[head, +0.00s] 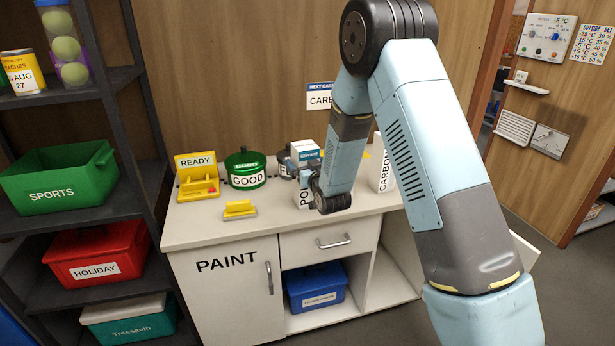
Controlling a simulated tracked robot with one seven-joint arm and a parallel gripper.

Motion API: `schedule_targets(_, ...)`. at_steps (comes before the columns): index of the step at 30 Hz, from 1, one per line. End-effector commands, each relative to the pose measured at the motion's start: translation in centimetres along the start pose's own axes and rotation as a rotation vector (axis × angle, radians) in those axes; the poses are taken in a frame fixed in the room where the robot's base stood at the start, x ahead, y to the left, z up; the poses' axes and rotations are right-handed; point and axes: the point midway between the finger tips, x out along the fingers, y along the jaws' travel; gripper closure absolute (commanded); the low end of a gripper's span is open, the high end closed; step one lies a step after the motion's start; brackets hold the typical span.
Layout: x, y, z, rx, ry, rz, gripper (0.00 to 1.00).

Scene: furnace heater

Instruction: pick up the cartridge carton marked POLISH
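A white carton (302,197) with the visible letters "PO" stands upright on the white cabinet's top (228,228). My arm covers its right part and the rest of its word. My gripper (307,174) is small and dark at the carton's upper part, partly hidden by my wrist. I cannot tell whether its fingers touch the carton or are open or shut. A white carton marked "CARBON" (383,172) stands to the right, partly behind my arm.
A blue-and-white box (304,151) and a dark round container (286,164) stand behind. A green GOOD pot (246,170), yellow READY stand (198,176) and small yellow block (239,209) are left. Dark shelves (110,100) border the cabinet's left.

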Motion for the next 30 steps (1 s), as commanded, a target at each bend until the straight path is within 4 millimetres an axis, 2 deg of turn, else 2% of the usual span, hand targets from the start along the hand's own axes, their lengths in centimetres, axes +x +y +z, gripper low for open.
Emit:
schedule_targets(6, 0.02, 0.03, 0.02, 0.000, 0.000, 0.001, 0.01)
schedule_targets(25, -0.01, 0.08, 0.04, 0.000, -0.001, 0.001, 0.61)
schedule_targets(30, 0.01, 0.08, -0.01, 0.000, 0.000, 0.001, 0.63)
